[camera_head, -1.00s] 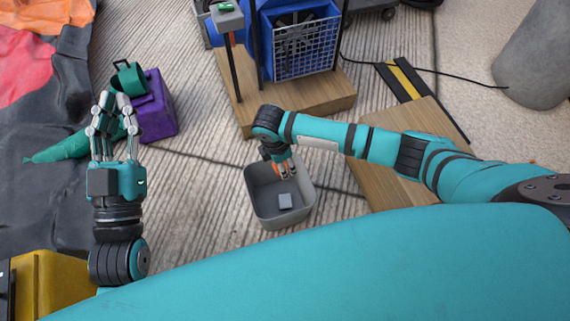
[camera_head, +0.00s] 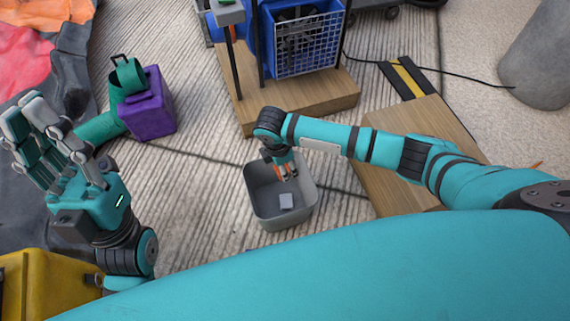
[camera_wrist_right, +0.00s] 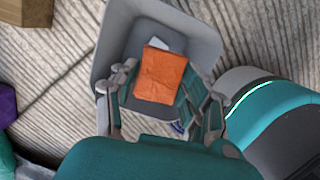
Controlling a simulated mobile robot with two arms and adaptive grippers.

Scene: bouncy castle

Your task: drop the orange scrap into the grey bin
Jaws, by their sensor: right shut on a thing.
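The grey bin (camera_head: 252,198) stands on the floor in the middle of the head view. My right gripper (camera_head: 287,175) points down over its opening. In the right wrist view, my right gripper (camera_wrist_right: 163,100) is shut on the orange scrap (camera_wrist_right: 160,76), a flat orange piece between the fingers, with the bin's rim (camera_wrist_right: 104,62) around it. Only a sliver of orange shows in the head view. A small pale grey piece (camera_head: 286,201) lies on the bin floor. My left gripper (camera_head: 48,130) is raised at the far left, fingers spread, open and empty.
A purple box (camera_head: 150,115) with a green can (camera_head: 127,78) stands upper left, beside a green tube (camera_head: 100,130). A blue fan unit (camera_head: 303,42) sits on a wooden board (camera_head: 340,92) behind the bin. A yellow box (camera_head: 50,285) is at lower left.

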